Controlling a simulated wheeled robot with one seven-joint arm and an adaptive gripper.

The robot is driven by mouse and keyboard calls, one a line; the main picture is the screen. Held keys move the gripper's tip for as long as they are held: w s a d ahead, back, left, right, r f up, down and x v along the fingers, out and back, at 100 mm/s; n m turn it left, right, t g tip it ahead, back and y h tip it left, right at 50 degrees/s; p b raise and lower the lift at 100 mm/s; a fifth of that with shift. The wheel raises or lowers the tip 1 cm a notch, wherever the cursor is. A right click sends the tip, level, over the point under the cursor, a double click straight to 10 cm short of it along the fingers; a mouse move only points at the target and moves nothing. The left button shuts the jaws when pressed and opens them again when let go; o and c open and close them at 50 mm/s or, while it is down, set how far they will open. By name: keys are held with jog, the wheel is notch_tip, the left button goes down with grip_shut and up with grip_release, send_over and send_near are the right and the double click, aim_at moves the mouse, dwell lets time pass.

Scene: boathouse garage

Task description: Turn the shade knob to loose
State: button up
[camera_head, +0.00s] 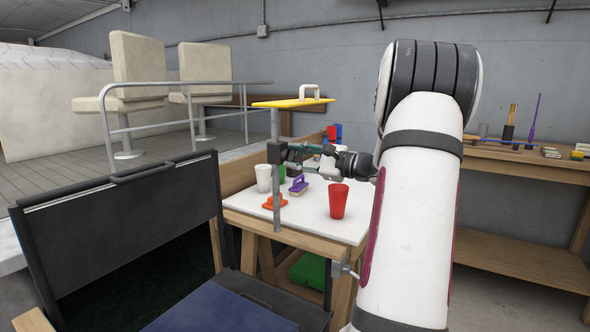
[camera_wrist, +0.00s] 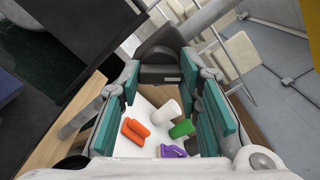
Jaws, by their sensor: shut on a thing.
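A grey upright pole (camera_head: 276,195) stands at the near edge of the white-topped table and carries a flat yellow shade (camera_head: 291,102) with a pale handle. A dark block (camera_head: 276,153), which looks like the shade knob, sits on the pole below the shade. My gripper (camera_head: 291,151) reaches in from the right and is shut on this block. In the wrist view the dark grey knob (camera_wrist: 160,74) is between the teal fingers at their far end. The knob's markings and turned position cannot be read.
The white tabletop (camera_head: 315,222) holds a red cup (camera_head: 339,201), a white cup (camera_head: 264,178), an orange-handled item (camera_head: 275,202) and a purple brush (camera_head: 298,186). A black-framed chair (camera_head: 130,220) stands close in front at left. A wooden workbench (camera_head: 520,160) is at right.

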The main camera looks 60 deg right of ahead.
jog(key=n+b, duration=0.7)
jog(key=b, duration=0.3)
jog(key=shift+f+n, duration=0.15)
jog(key=shift+n, duration=0.25)
jog(key=shift+b, duration=0.3)
jog(key=o, duration=1.1)
jog(key=shift+o, duration=0.2)
jog(key=s, duration=1.2)
jog(key=shift+d, duration=0.45)
